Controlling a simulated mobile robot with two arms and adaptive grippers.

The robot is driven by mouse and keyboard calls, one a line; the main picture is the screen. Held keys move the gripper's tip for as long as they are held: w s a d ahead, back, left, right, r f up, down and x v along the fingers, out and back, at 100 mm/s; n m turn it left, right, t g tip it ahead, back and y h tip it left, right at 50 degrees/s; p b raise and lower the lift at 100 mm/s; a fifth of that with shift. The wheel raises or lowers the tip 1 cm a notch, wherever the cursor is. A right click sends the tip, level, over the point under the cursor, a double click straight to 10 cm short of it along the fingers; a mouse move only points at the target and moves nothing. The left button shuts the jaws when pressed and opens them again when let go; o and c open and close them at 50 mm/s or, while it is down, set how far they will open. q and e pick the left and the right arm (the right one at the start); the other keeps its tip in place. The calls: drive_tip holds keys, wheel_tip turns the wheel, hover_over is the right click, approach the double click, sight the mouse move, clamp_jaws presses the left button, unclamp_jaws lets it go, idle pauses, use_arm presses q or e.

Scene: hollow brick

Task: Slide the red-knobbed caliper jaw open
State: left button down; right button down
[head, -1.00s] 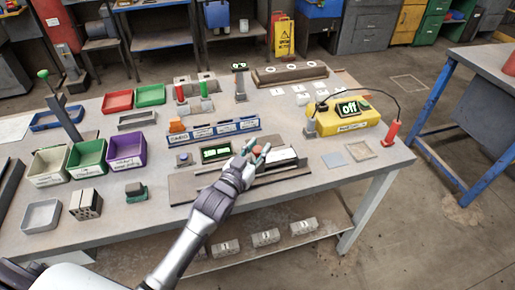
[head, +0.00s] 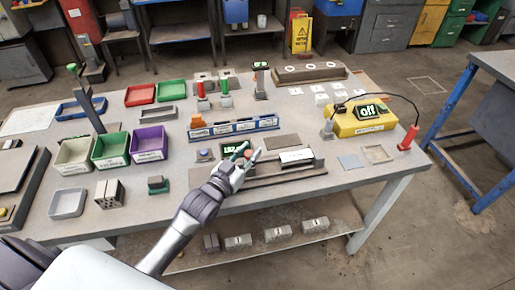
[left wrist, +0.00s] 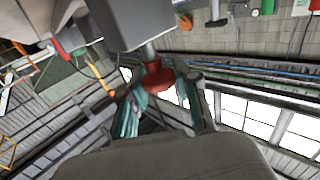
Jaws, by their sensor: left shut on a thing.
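The caliper (head: 290,177) lies along the front of the workbench, a long grey bar on a dark base, with a lit green display (head: 230,149) behind it. My left gripper (head: 243,157) reaches over its left part and hides some of the display and the jaw. In the left wrist view, the red knob (left wrist: 158,76) sits on a short metal stem under a grey block (left wrist: 133,20). The teal fingertips of my left gripper are on either side of the knob, shut on it. My right gripper is out of view.
A blue-labelled rack (head: 233,127) stands behind the caliper. Green (head: 110,150) and purple (head: 150,143) bins stand to the left.

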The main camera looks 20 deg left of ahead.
use_arm(q)
drive_tip(key=shift+w+d+f, duration=0.1)
drive_tip(key=shift+d, duration=0.05)
drive_tip(key=c, duration=0.9)
unclamp_jaws()
drive_tip(key=shift+o, duration=0.2)
drive_tip(key=s, duration=0.4)
drive_tip(key=s+a, duration=0.1)
drive_tip(key=s, duration=0.3)
drive_tip(key=s+a, duration=0.1)
drive_tip(key=s, duration=0.3)
drive_tip(key=shift+a, duration=0.25)
